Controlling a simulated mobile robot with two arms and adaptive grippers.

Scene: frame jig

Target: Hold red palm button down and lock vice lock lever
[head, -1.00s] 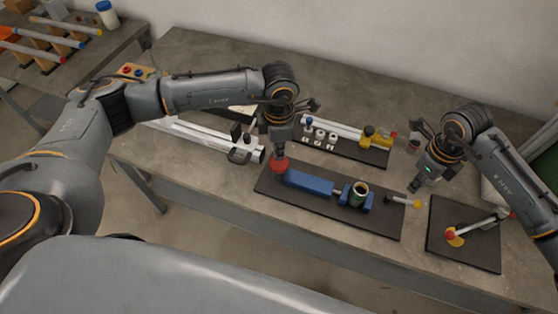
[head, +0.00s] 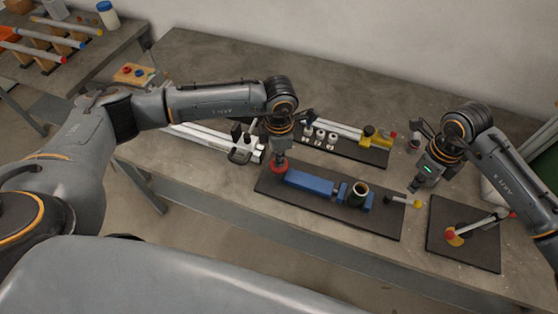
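The red palm button (head: 278,169) sits at the left end of a black board. My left gripper (head: 279,157) points straight down on top of it and appears to touch it, hiding much of its top. The fingers are too small to read. Beside the button is a blue vice (head: 310,181), with a dark, hollow cylinder (head: 358,192) standing upright between its jaws. A short pale lever with a yellow knob (head: 416,204), likely the vice lock lever, lies at the board's right end. My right gripper (head: 413,189) is just above it, seemingly apart; its finger opening is unclear.
A right-hand black board (head: 465,255) carries a longer lever with a red tip (head: 510,214). Behind the vice, another board holds several small white-topped parts and a yellow clamp (head: 369,132). Pale rails (head: 200,134) lie at left. The back of the table (head: 230,58) is clear.

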